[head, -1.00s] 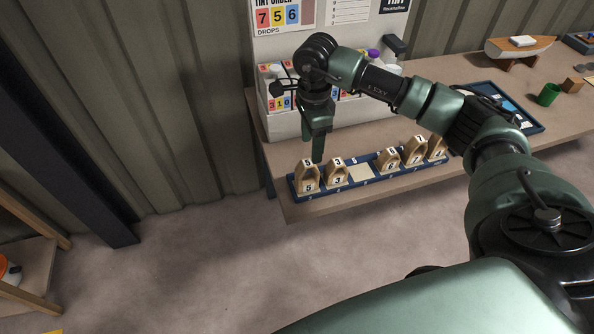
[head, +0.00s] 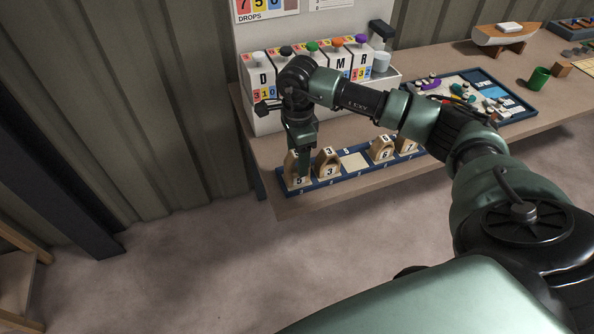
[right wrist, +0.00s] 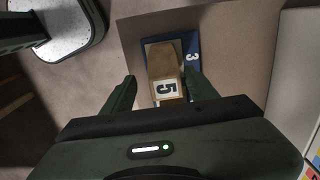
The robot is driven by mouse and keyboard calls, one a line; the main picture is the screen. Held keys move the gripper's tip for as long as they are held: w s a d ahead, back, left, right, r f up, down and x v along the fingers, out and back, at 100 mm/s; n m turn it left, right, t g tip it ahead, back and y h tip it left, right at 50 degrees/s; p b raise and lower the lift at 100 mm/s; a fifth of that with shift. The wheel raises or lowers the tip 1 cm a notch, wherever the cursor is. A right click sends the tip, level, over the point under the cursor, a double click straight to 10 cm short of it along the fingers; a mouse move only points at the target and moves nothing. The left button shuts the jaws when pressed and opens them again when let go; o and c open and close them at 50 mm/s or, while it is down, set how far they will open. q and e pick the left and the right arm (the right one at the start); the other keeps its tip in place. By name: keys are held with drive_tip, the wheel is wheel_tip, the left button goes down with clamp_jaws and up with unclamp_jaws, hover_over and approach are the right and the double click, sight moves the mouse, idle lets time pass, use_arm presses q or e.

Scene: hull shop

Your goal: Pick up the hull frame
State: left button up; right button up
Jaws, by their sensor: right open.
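The wooden hull frame marked 5 (head: 290,164) stands at the left end of a blue rack (head: 345,178) by the bench's front edge. My right gripper (head: 303,168) points down at it and partly hides it in the head view. In the right wrist view the frame (right wrist: 165,62) shows between the two spread fingers (right wrist: 160,88), with a gap on each side. The right gripper is open and holds nothing. More wooden frames stand in the rack, marked 3 (head: 328,163), 6 (head: 382,149) and 7 (head: 407,146). My left gripper is in neither view.
A white dispenser unit (head: 270,122) with coloured knobs stands behind the rack. A blue tray (head: 520,108) of small parts, a green cup (head: 539,77) and a model hull (head: 505,38) are farther right on the bench. My right arm hides the rack's right end. Open floor lies in front.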

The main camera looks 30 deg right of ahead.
drive_tip(key=f, duration=0.1)
drive_tip(key=f+p, duration=0.1)
drive_tip(key=f, duration=0.1)
drive_tip(key=shift+w+d+f+p, duration=0.1)
drive_tip(key=shift+w+f+p, duration=0.2)
drive_tip(key=shift+f, duration=0.7)
clamp_jaws()
drive_tip(key=shift+r, duration=0.1)
